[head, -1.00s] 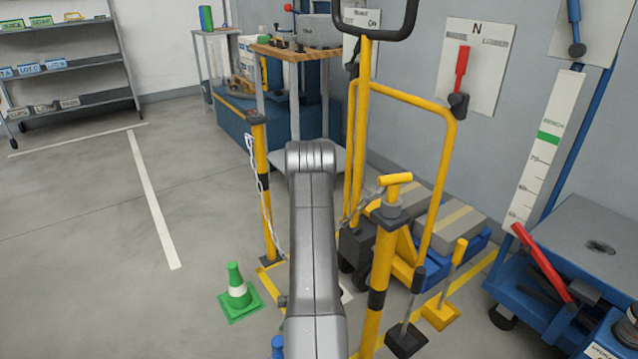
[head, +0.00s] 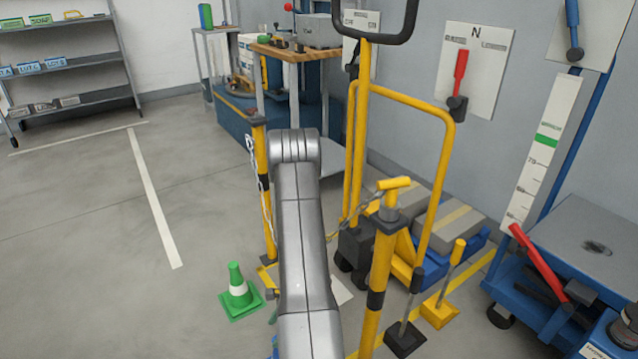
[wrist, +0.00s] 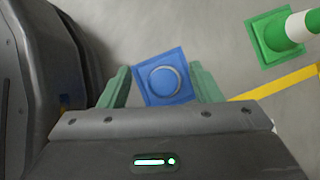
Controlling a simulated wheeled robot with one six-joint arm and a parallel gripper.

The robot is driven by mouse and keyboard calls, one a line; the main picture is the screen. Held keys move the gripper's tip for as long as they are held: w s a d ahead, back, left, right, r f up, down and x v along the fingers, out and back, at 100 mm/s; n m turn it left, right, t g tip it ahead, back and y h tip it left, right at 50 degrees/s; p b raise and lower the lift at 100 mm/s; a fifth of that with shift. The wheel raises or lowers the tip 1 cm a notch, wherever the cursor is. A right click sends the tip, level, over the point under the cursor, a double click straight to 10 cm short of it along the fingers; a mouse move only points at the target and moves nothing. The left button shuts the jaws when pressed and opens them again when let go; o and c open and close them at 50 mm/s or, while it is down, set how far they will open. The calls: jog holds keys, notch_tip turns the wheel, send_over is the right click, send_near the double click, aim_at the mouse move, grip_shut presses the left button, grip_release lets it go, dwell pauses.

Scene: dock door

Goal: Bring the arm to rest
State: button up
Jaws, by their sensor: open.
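My grey arm (head: 299,225) reaches down through the middle of the head view, bent at a rounded joint near the yellow posts. My gripper (wrist: 163,78) is open in the wrist view, its two green fingers apart. A blue object with a square base and round top (wrist: 165,82) shows between and beyond the fingers. I cannot tell how far below them it is, and no contact is visible.
A green cone (head: 238,294) stands left of my arm. A yellow post with a T-top (head: 382,270) stands close at right, with a chain behind. A yellow-framed trolley (head: 448,180) and a blue cart (head: 540,300) are farther right. Floor at left is clear.

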jog(key=shift+w+d+n+g, duration=0.1)
jog(key=shift+d+n+g, duration=0.3)
jog(key=shift+d+n, duration=0.35)
jog(key=w+d+r+n+g+h+p, duration=0.1)
jog(key=w+d+r+n+g+h, duration=0.15)
jog(key=d+n, duration=0.45)
jog(key=w+d+r+n+g+h+p, duration=0.1)
jog(key=w+d+r+n+g+h, duration=0.2)
jog(key=d+n, duration=0.35)
jog(key=w+d+r+n+t+h, duration=0.3)
jog(key=w+n, duration=0.3)
jog(key=n, duration=0.3)
jog(key=w+d+r+n+t+h, duration=0.3)
jog(key=w+r+n+t+h, duration=0.1)
jog(key=n, duration=0.5)
jog(key=shift+w+r+t+p, duration=0.45)
jog(key=shift+w+t, duration=0.3)
jog(key=shift+w, duration=0.65)
jog(key=shift+h, duration=0.25)
